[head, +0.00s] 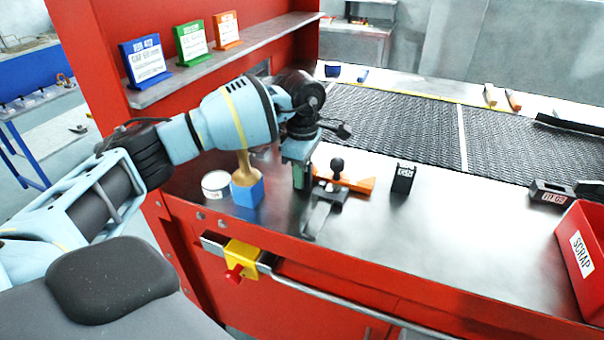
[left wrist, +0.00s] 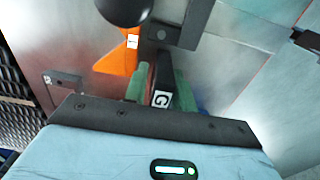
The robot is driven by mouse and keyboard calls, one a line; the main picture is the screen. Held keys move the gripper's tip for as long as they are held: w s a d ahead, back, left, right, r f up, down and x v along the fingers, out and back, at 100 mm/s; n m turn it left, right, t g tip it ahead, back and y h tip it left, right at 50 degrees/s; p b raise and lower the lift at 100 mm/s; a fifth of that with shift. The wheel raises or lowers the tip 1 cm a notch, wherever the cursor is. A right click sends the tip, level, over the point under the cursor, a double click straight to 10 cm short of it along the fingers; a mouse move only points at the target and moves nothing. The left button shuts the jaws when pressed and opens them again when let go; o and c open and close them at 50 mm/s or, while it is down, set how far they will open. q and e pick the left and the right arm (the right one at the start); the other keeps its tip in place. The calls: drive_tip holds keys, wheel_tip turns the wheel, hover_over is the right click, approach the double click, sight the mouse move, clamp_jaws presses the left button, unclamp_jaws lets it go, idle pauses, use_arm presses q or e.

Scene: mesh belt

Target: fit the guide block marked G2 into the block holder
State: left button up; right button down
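My left gripper (head: 298,178) points down at the metal bench, just left of an orange fixture (head: 358,184) with a black ball knob and a grey lever. This fixture looks like the block holder. In the left wrist view, the green fingers (left wrist: 160,88) stand on both sides of a dark block (left wrist: 161,99) with a white label showing "G"; the rest of its mark is hidden. The fingers appear closed on it. The orange fixture (left wrist: 118,66) lies right beside it. Another black block (head: 403,178) with a small white label stands apart to the right. My right gripper is not in view.
A dark labelled block (head: 551,194) and a red SCRAP bin (head: 582,258) are at right. The mesh belt (head: 400,125) runs behind.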

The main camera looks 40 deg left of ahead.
use_arm(q)
drive_tip(key=shift+f, duration=0.1)
drive_tip(key=c, duration=0.5)
clamp_jaws()
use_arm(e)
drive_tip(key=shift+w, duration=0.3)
use_arm(q)
drive_tip(key=shift+r, duration=0.7)
wheel_tip(320, 180, up, 2)
drive_tip(key=shift+r, duration=0.15)
drive_tip(key=s+d, duration=0.2)
drive_tip(key=s, duration=0.2)
drive_tip(key=s+d, duration=0.3)
drive_tip(key=s, duration=0.1)
drive_tip(key=s+d+r, duration=0.1)
drive_tip(key=s+d, duration=0.1)
drive_tip(key=s, duration=0.3)
drive_tip(key=shift+d+r+b, duration=0.1)
drive_tip(key=shift+d+b, duration=0.25)
drive_tip(key=shift+b, duration=0.05)
drive_tip(key=shift+s+d, duration=0.25)
drive_tip(key=shift+s, duration=0.15)
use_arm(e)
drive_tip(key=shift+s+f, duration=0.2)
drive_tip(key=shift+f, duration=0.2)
